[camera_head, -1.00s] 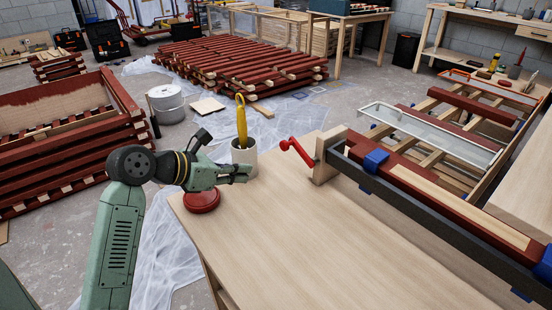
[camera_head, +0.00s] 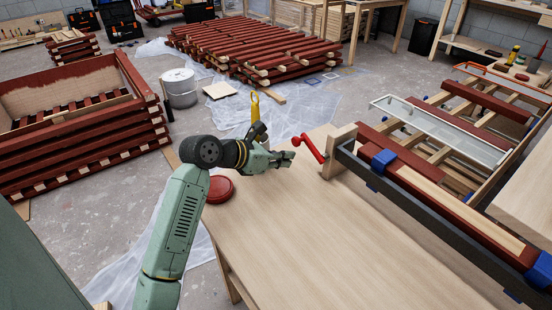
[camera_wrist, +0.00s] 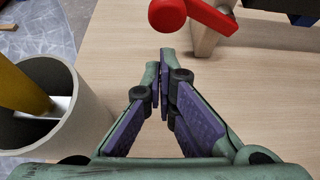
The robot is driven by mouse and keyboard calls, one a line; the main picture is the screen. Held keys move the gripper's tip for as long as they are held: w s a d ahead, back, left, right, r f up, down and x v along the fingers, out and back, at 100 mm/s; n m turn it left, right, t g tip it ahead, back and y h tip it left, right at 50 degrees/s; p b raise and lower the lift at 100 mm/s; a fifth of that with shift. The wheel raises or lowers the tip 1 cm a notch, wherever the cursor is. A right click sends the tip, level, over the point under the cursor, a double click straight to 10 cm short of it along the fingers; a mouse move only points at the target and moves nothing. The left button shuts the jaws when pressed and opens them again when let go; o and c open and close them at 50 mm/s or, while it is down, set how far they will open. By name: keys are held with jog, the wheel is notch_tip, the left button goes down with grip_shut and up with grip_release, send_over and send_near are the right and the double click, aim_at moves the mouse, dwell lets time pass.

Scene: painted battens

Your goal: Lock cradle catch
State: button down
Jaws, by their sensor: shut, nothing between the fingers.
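A red crank-like lever (camera_head: 308,147) with a round knob sits on the wooden end block (camera_head: 341,150) of the cradle, and I take it for the catch. The cradle's dark rail (camera_head: 430,212) runs beside a dark red and bare-wood batten (camera_head: 425,187). My gripper (camera_head: 290,158) is over the table, just left of the knob and apart from it. In the wrist view my gripper's fingers (camera_wrist: 162,62) are closed together and empty. The red knob (camera_wrist: 167,15) shows just beyond the fingertips, partly cut off by the frame's top.
A red lid-like disc (camera_head: 218,189) lies at the table's left edge. The table's front (camera_head: 300,245) is clear.

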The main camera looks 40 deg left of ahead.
jog(key=shift+w+r, duration=0.1)
jog(key=shift+r, duration=0.45)
jog(key=shift+b, duration=0.7)
jog(key=shift+r+m+b, duration=0.15)
jog(key=shift+m+b, duration=0.15)
jog(key=shift+b, duration=0.1)
